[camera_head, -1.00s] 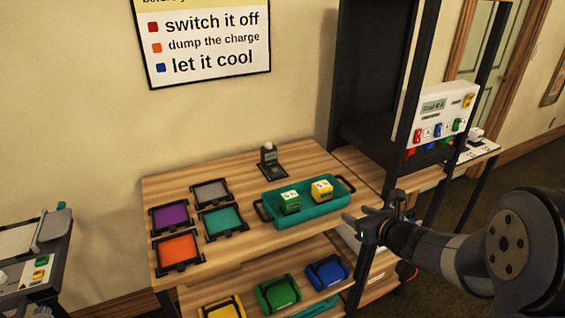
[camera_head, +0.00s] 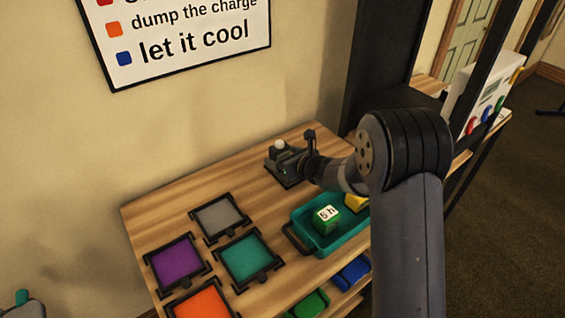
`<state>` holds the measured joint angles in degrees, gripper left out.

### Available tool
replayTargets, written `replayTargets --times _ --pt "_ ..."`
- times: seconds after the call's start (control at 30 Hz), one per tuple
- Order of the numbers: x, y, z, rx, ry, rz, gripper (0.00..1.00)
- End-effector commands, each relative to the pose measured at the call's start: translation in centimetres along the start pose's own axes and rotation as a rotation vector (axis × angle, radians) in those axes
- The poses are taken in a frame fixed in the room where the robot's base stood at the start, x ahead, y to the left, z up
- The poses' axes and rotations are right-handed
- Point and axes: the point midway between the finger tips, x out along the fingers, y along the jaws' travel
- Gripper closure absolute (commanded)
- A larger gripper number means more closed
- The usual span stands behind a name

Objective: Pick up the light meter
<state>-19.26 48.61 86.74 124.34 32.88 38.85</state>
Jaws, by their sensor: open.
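The light meter (camera_head: 279,147) is a small dark device with a white dome on top. It stands on a flat black base (camera_head: 279,174) at the back of the wooden table. My gripper (camera_head: 298,151) is open at the right side of the meter, and one finger sticks up behind it. The gripper covers part of the meter's body. I cannot tell whether the fingers touch it or stand around it.
Framed grey (camera_head: 219,215), purple (camera_head: 176,264), teal (camera_head: 247,257) and orange (camera_head: 203,303) pads lie left. A dark upright cabinet (camera_head: 385,70) stands right.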

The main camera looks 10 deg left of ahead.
Motion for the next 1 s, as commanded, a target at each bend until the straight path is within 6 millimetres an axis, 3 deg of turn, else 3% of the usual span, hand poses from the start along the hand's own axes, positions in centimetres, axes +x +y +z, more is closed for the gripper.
replayTargets --times 0.33,1.0 --pt "0.71 0.00 -0.03 0.001 0.000 -0.001 0.22" --pt "0.68 0.00 -0.03 0.001 0.000 -0.001 0.77"
